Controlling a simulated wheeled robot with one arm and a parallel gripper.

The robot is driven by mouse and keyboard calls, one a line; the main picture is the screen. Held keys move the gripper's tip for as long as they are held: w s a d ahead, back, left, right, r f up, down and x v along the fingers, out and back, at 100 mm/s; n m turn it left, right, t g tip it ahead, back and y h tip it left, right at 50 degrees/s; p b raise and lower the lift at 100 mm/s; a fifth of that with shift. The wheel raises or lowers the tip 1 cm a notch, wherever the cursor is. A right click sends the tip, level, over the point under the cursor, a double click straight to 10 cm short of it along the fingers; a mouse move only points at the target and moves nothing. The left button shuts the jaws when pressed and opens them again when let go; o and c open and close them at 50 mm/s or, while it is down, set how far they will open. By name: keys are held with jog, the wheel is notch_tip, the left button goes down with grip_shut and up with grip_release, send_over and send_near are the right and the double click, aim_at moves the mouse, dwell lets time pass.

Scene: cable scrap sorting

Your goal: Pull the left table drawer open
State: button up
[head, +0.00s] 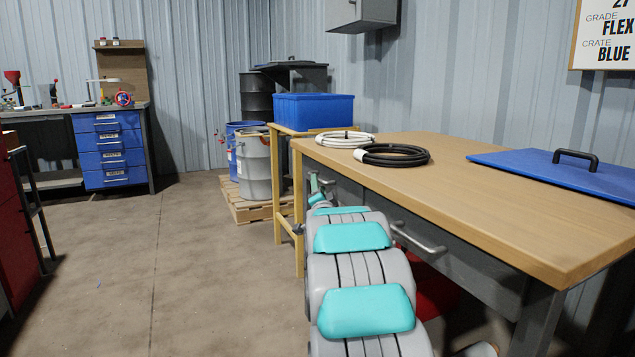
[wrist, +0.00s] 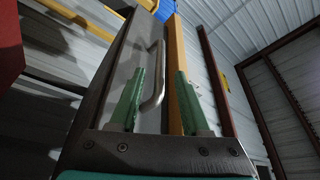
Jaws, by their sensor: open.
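The wooden-topped table (head: 480,185) stands at the right with grey drawers under its top. The left drawer (head: 348,191) is partly hidden behind my arm in the head view. In the wrist view its grey front (wrist: 128,60) fills the middle, with a metal bar handle (wrist: 158,75). My gripper (wrist: 160,72) is open, with one green finger on each side of the handle in the picture. I cannot tell whether either finger touches it. The right drawer's handle (head: 418,238) shows right of my arm in the head view.
A white cable coil (head: 345,139), a black coil (head: 394,155) and a blue lid (head: 570,172) lie on the table. A blue crate (head: 313,110) sits on a wooden stand behind it. A red object (head: 437,295) is under the table. The floor at left is clear.

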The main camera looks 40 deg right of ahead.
jog(key=x, duration=0.3)
jog(key=shift+w+d, duration=0.15)
jog(key=shift+w, duration=0.1)
jog(key=shift+w+d+r, duration=0.15)
jog(key=shift+w+d, duration=0.05)
jog(key=shift+w, duration=0.1)
jog(key=shift+c, duration=0.4)
grip_shut()
dwell(0.8)
